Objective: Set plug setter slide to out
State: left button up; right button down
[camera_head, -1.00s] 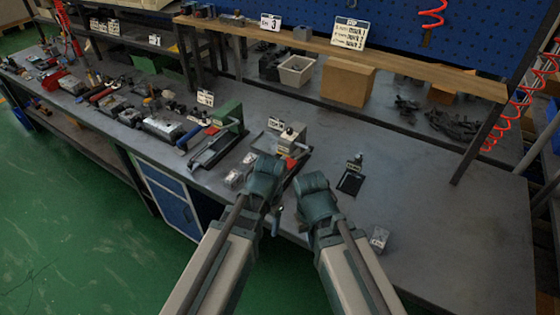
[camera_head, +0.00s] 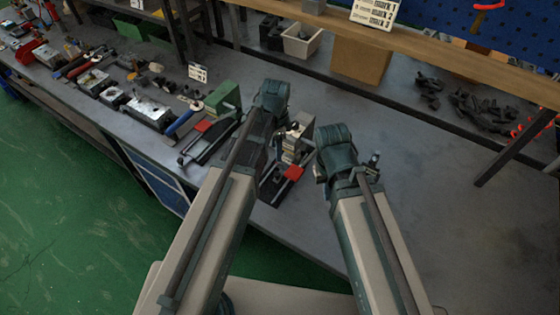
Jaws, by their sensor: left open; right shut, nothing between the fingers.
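Two small bench devices with red pads stand on the grey bench; I cannot read their labels, so I cannot tell for sure which is the plug setter. One is a pale block device (camera_head: 298,130) between my arms, with a red pad (camera_head: 293,172) on its dark base. The other is a green device (camera_head: 222,98) further left. My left gripper (camera_head: 279,148) is open beside the pale device, partly hidden by my arm. My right gripper (camera_head: 321,172) is shut and empty just right of it, mostly hidden by its wrist. Contact cannot be told.
A small dark stand with a knob (camera_head: 374,159) shows behind my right wrist. Tools and parts crowd the bench to the left. A white bin (camera_head: 302,42) and a cardboard box (camera_head: 362,65) stand under the wooden shelf (camera_head: 440,52).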

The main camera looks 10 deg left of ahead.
aim_at(277, 174)
pick_arm(q)
jog(key=shift+w, duration=0.1)
notch_tip(277, 174, down, 14)
jog(key=b, duration=1.4)
jog(key=shift+r, duration=0.1)
pick_arm(e)
notch_tip(277, 174, down, 14)
jog(key=shift+w+r, duration=0.1)
pick_arm(q)
grip_shut()
